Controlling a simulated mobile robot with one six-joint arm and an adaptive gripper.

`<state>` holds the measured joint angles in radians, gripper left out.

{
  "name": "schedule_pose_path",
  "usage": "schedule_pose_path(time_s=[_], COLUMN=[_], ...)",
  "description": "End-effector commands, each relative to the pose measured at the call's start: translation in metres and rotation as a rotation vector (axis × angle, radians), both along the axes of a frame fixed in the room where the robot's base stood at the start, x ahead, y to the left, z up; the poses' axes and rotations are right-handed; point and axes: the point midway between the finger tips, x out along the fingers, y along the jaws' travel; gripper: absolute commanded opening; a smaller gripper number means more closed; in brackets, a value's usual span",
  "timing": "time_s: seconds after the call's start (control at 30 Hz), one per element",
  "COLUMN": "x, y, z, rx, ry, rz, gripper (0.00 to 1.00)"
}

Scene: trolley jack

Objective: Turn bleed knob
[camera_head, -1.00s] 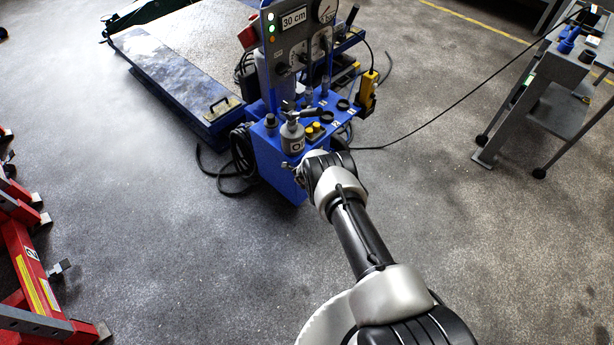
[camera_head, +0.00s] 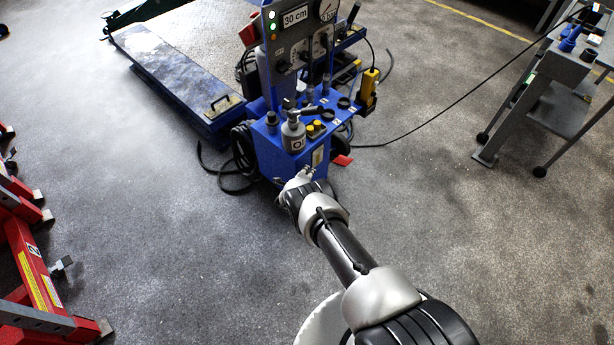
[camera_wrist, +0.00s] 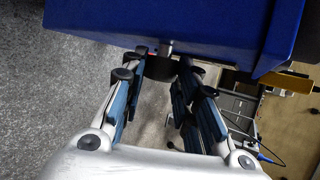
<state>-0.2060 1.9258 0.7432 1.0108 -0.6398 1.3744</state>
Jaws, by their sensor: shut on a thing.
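The bleed knob (camera_wrist: 160,69) is a black round knob on a short metal stem that sticks out from the blue cabinet (camera_wrist: 165,18) in the wrist view. My gripper (camera_wrist: 158,66) has its two fingers on either side of the knob and is shut on it. In the head view, my wrist is low at the front of the blue cabinet (camera_head: 270,160). The knob and the fingertips are hidden or too small to tell there.
A blue lift platform (camera_head: 180,85) lies behind to the left. A black cable crosses to a grey trolley (camera_head: 560,90) at right. Red stands (camera_head: 30,260) are at left. The floor in front is clear.

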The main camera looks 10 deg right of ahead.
Motion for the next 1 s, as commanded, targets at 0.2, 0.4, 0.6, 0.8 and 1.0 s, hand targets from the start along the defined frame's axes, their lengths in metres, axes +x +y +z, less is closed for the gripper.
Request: schedule_pose_path(time_s=[0.2,0.4,0.6,0.8,1.0], x=[-0.0008,-0.0012,-0.0011,-0.001,-0.0008], y=[0.0009,0.0006,0.0004,0.0002,0.0005], z=[-0.0023,-0.0021,-0.0018,-0.0018,-0.0017], rx=[-0.06,-0.082,-0.082,-0.082,-0.082], ry=[-0.044,-0.058,-0.059,-0.058,-0.058], rz=[0.0,0.0,-0.001,-0.001,0.0], gripper=[0.04,0.04,0.04,0.33,0.46])
